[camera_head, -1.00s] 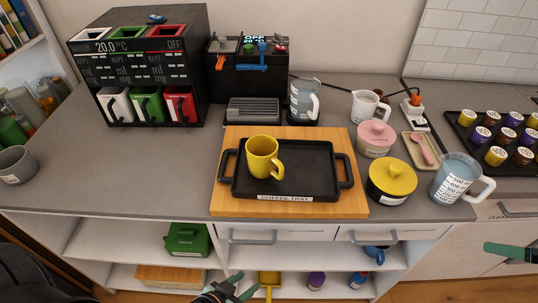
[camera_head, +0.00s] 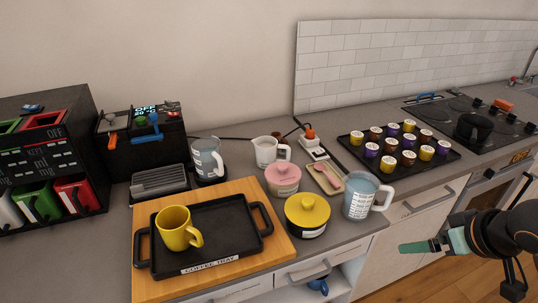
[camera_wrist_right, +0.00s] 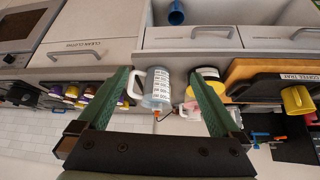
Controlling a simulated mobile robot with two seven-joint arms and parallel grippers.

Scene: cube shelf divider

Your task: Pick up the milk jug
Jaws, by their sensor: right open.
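A small white jug with a dark label (camera_head: 266,151) stands upright at the back of the counter, behind the pink pot; it fits the name milk jug best, though its label is unreadable. A larger clear measuring jug with blue-grey contents (camera_head: 362,195) stands near the front edge, its white handle to the right. My right gripper (camera_head: 428,246) is right of the measuring jug and apart from it, in front of the counter. In the right wrist view, its open green fingers (camera_wrist_right: 157,74) frame the measuring jug (camera_wrist_right: 157,90) with nothing held. My left gripper is out of view.
A yellow-lidded pot (camera_head: 307,214) and a pink pot (camera_head: 283,179) stand left of the measuring jug. A black capsule tray (camera_head: 440,157) lies behind it. A yellow mug (camera_head: 177,229) stands on the black coffee tray (camera_head: 225,255). A spoon tray (camera_head: 325,178) sits near the white jug.

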